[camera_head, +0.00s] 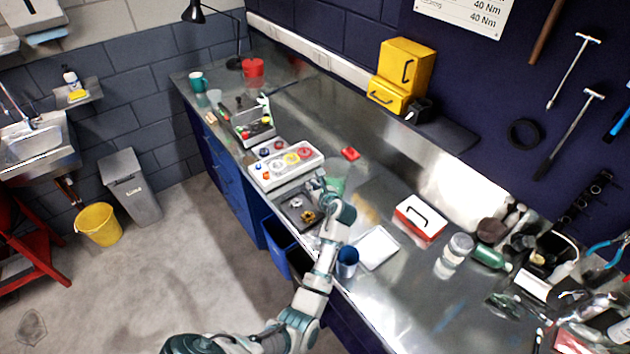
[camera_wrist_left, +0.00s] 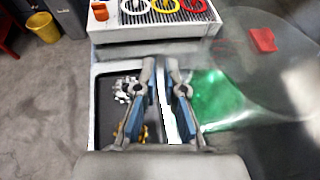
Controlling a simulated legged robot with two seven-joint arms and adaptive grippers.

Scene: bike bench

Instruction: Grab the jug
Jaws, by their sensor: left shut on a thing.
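The jug looks clear with green in it; part of it shows just past my left gripper in the head view (camera_head: 336,185). In the left wrist view the jug (camera_wrist_left: 218,98) is a large see-through shape right of the fingers. My left gripper (camera_head: 318,184) is low over the bench; in the left wrist view its two fingers (camera_wrist_left: 161,78) point forward, close beside the jug's left side, with a pale strip between them. It is shut on what seems to be the jug's handle; the exact contact is hard to make out. My right gripper is out of view.
A dark tray with small metal parts (camera_head: 291,212) lies left of the gripper. Behind it stands a white box with coloured rings (camera_head: 264,178). A blue cup (camera_head: 347,262) and a white tray (camera_head: 378,249) are near my forearm. A red-and-white case (camera_head: 420,217) stands to the right.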

